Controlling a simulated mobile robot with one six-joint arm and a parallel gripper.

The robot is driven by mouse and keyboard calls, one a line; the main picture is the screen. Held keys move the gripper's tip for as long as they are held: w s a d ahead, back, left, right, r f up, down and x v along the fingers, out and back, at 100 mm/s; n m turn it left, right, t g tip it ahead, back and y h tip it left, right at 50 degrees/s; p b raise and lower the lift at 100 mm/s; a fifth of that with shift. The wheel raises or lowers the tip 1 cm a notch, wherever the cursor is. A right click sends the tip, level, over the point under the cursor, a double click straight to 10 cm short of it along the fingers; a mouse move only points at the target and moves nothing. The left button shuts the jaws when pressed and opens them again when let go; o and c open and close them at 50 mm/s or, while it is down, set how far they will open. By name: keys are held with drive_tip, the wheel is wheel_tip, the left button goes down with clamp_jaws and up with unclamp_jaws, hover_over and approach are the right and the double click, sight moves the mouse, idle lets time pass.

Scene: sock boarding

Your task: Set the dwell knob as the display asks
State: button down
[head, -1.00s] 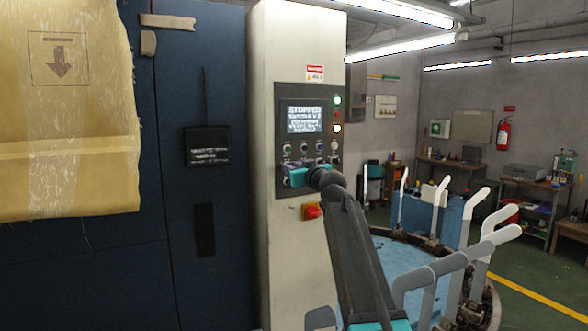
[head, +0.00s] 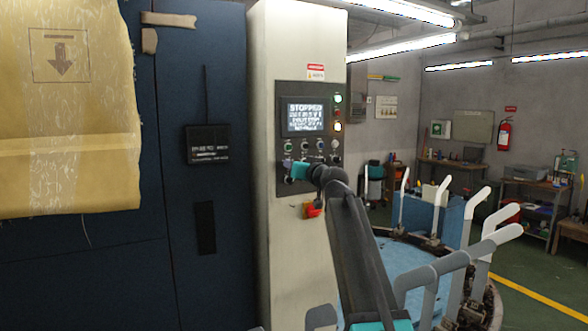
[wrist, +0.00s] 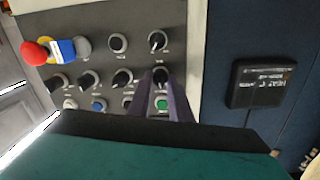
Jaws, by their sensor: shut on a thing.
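The display (head: 305,117) on the control panel is lit and reads "STOPPED" at the top; its smaller lines are too blurred to read. Below it are rows of dark knobs and coloured buttons. My gripper (head: 290,177) is at the panel's left side, low in the knob rows. In the wrist view, my gripper's fingers (wrist: 162,84) are closed around a black knob (wrist: 160,73) with a pale pointer mark, just above a green button (wrist: 162,103). The knob labels are too small to read, so I cannot tell whether this is the dwell knob.
Other knobs (wrist: 122,76) stand close beside the held one. A red stop button (wrist: 35,52) is at the panel's far end in the wrist view. A ring of white sock forms (head: 497,237) stands at the right.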

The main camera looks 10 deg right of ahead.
drive_tip(key=shift+d+m+p, duration=0.15)
drive_tip(key=shift+m+p, duration=0.65)
drive_tip(key=shift+m, duration=5.3)
drive_tip(key=c, duration=1.6)
unclamp_jaws()
drive_tip(key=shift+s, duration=0.15)
drive_tip(key=shift+d+r+b+v, duration=0.1)
drive_tip(key=shift+b+v, duration=0.85)
drive_tip(key=shift+v, duration=2.4)
drive_tip(key=shift+d+r+b+v, duration=0.15)
drive_tip(key=shift+b+v, duration=0.75)
drive_tip(key=shift+v, duration=2.5)
